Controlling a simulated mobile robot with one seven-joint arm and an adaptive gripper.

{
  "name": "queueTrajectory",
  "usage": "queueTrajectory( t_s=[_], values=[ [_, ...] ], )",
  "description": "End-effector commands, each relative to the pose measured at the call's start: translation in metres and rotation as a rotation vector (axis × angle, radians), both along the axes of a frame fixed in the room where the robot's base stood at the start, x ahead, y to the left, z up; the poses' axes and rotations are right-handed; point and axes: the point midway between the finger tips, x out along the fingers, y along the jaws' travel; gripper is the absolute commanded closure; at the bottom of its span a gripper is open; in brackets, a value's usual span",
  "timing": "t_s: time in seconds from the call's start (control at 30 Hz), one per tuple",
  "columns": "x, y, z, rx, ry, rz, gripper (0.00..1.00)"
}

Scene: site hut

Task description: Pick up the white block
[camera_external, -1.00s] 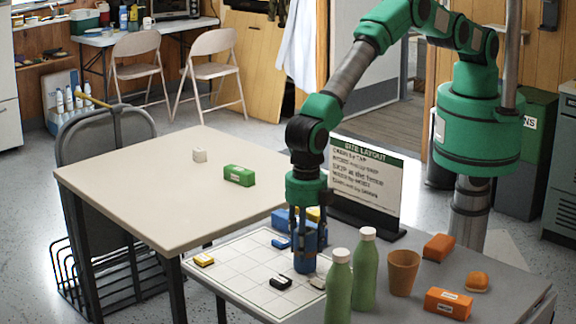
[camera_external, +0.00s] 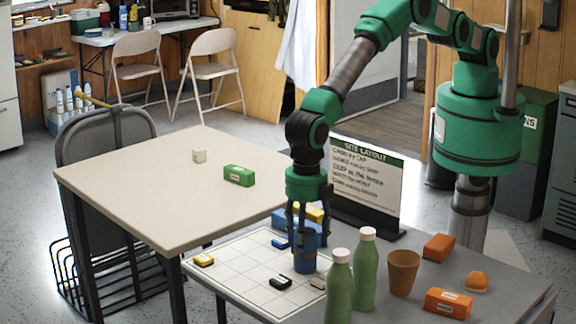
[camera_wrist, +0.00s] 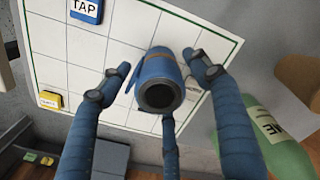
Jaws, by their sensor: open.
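The white block (camera_external: 199,155) sits on the beige table, left of a green block. My gripper (camera_external: 304,240) is at the gridded board, to the right of and nearer the camera than the white block, well apart from it. Its fingers are open around or just above a blue cup-like object (camera_external: 304,262) standing on the board. In the wrist view this object (camera_wrist: 165,70), with a dark round opening, lies between the spread fingers of my gripper (camera_wrist: 165,95). I cannot tell whether any finger touches it. The white block is not in the wrist view.
The green block (camera_external: 239,175) is near the white block on the beige table (camera_external: 150,200). The board (camera_external: 235,275) holds small yellow, black and blue pieces. Green bottles (camera_external: 364,270), a brown cup (camera_external: 403,272) and orange blocks (camera_external: 447,303) stand to the right. A sign (camera_external: 365,185) stands behind.

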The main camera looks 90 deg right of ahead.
Motion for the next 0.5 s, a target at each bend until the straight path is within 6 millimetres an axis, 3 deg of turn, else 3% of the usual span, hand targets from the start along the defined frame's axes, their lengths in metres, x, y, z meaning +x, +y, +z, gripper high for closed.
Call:
queueTrajectory(
  t_s=[0.5],
  values=[
    [0.0, 0.001, 0.082, 0.002, -0.002, 0.0, 0.37]
  ],
)
